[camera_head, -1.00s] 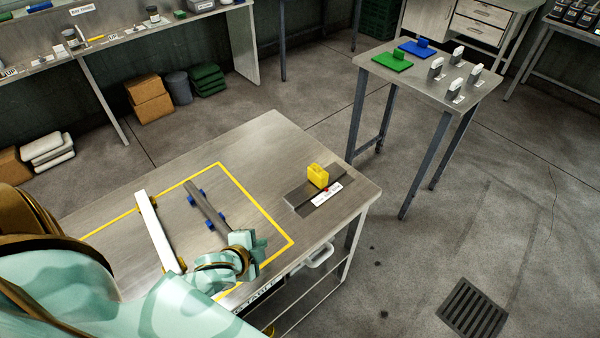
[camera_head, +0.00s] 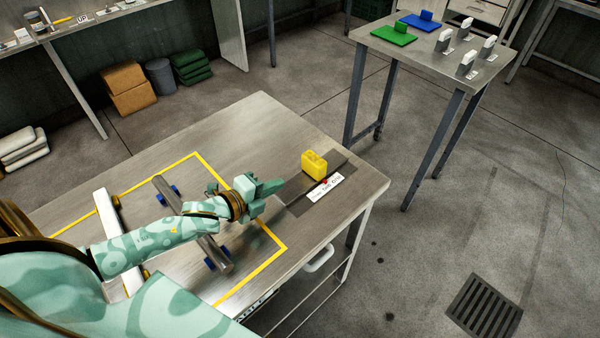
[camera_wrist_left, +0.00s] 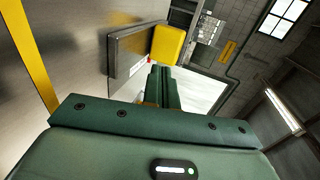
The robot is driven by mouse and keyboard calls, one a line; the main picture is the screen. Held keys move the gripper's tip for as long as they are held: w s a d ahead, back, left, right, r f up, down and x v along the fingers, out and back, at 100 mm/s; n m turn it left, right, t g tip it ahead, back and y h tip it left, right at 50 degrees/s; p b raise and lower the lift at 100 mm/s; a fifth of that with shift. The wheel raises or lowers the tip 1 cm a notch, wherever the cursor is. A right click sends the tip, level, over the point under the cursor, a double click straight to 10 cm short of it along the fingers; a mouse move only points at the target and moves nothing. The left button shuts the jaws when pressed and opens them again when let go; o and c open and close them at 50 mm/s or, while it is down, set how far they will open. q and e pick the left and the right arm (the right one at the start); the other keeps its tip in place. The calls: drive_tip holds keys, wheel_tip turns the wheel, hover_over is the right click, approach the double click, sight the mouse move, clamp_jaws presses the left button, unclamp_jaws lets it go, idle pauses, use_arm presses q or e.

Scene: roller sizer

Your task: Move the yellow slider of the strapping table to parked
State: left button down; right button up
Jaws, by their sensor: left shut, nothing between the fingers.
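The yellow slider (camera_head: 314,164) stands on a dark track plate (camera_head: 300,203) at the right part of the steel strapping table (camera_head: 250,125). It is toward the plate's far end. A white label (camera_head: 325,187) with a small red mark lies beside it. My left gripper (camera_head: 278,187) is shut and empty, just left of the plate, apart from the slider. In the left wrist view the shut fingers (camera_wrist_left: 162,85) point toward the plate, with the yellow slider (camera_wrist_left: 168,44) just beyond and above them. My right gripper is not in view.
The table's far left surface is clear.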

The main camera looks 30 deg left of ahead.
sight(309, 168)
use_arm(q)
drive_tip(key=x, duration=0.2)
drive_tip(key=b+x, duration=0.1)
drive_tip(key=x, duration=0.4)
drive_tip(key=shift+w+d+r+b, duration=0.2)
drive_tip(key=shift+w+b, duration=0.15)
drive_tip(key=shift+w, duration=0.15)
drive_tip(key=shift+w+d, duration=0.15)
drive_tip(key=shift+w, duration=0.3)
